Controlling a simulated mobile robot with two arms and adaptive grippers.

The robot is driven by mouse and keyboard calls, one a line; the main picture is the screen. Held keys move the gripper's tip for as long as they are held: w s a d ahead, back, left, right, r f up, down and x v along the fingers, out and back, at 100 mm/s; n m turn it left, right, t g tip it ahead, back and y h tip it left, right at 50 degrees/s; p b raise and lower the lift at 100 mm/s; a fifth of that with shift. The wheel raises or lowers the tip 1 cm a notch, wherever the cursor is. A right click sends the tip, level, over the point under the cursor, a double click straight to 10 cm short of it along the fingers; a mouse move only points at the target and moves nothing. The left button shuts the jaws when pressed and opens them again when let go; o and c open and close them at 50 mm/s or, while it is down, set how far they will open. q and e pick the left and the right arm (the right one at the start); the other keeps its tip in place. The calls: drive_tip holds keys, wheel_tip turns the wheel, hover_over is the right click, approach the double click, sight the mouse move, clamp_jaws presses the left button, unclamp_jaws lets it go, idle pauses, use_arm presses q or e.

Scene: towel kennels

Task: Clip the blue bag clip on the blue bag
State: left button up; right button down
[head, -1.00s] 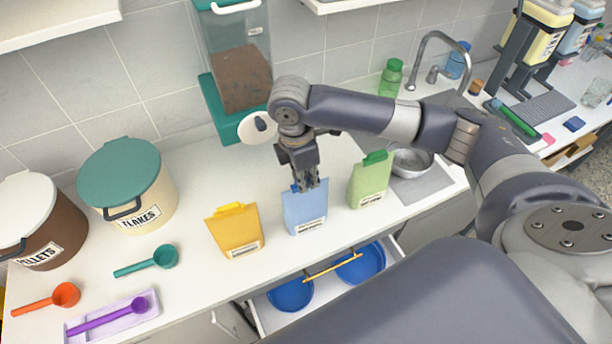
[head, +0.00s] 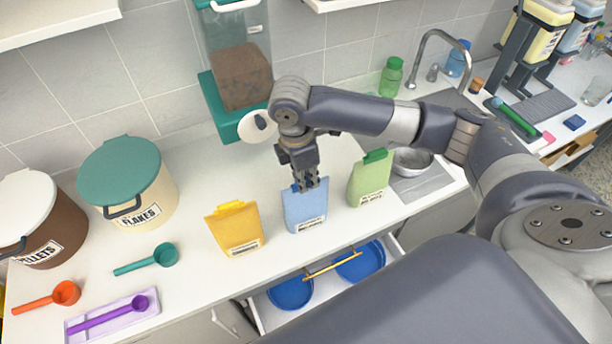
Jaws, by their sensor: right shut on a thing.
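The blue bag (head: 305,212) stands upright on the counter between the yellow bag and the green bag. My right gripper (head: 307,184) points down at the bag's top edge, with its fingers shut. The blue bag clip (head: 295,187) is between or just behind the fingers, at the bag's top edge. It is almost fully hidden, so I cannot tell how far it sits over the edge. My left gripper is not in view.
A yellow bag (head: 235,230) and a green bag (head: 370,180), each with a clip on top, stand close on either side. An open drawer (head: 262,312) with blue bowls is below the counter edge. A teal scoop (head: 150,260) lies at left.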

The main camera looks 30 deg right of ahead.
drive_tip(key=c, duration=1.1)
unclamp_jaws()
drive_tip(key=shift+r, duration=2.55)
